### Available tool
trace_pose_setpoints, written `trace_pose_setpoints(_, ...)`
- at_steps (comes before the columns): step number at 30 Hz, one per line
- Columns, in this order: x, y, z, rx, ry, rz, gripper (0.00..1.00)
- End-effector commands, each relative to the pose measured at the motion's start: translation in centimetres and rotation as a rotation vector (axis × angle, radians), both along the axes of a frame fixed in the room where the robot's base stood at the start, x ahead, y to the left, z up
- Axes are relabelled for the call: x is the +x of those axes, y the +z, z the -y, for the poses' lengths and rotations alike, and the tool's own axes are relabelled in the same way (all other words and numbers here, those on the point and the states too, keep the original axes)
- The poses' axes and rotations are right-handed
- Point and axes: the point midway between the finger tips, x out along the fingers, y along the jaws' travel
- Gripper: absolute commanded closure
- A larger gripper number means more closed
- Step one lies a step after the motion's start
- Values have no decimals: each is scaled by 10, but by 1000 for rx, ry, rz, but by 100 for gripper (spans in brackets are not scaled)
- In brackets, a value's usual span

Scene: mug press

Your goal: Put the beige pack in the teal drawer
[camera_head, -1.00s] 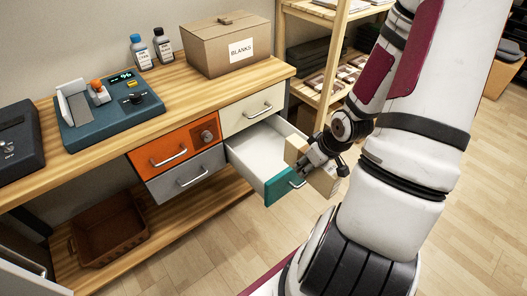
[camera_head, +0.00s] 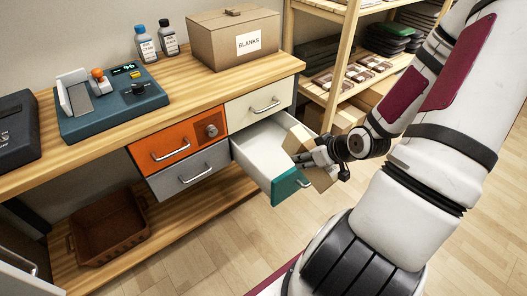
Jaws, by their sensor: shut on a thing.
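The teal drawer (camera_head: 286,187) is pulled out at the right end of the bench, below the cream drawer. Its white inside shows and looks empty where I can see it. My gripper (camera_head: 314,157) is shut on the beige pack (camera_head: 299,139), a box-like block tilted in its fingers. The pack is at the drawer's right side and covers part of the right wall and front corner from view. One end of the pack overlaps the opening in the picture. I cannot tell whether the pack touches the drawer.
The orange drawer (camera_head: 173,147) and grey drawer (camera_head: 189,176) are shut on the left. A cardboard box (camera_head: 226,42) marked BLANKS, two bottles and a teal press (camera_head: 112,103) stand on the bench. A wooden shelf (camera_head: 335,107) stands behind the arm. A brown bin (camera_head: 110,232) sits below.

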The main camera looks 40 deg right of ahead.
Motion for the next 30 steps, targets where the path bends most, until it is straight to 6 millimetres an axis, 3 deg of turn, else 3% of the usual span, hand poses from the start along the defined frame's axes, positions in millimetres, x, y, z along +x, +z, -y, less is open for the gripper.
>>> trace_pose_setpoints(4, 10, -5, 0, -9, 2, -3, 100)
trace_pose_setpoints(21, 148, -4, -7, -5, 4, -2, 100)
trace_pose_setpoints(30, 164, -74, -8, -2, 4, -6, 100)
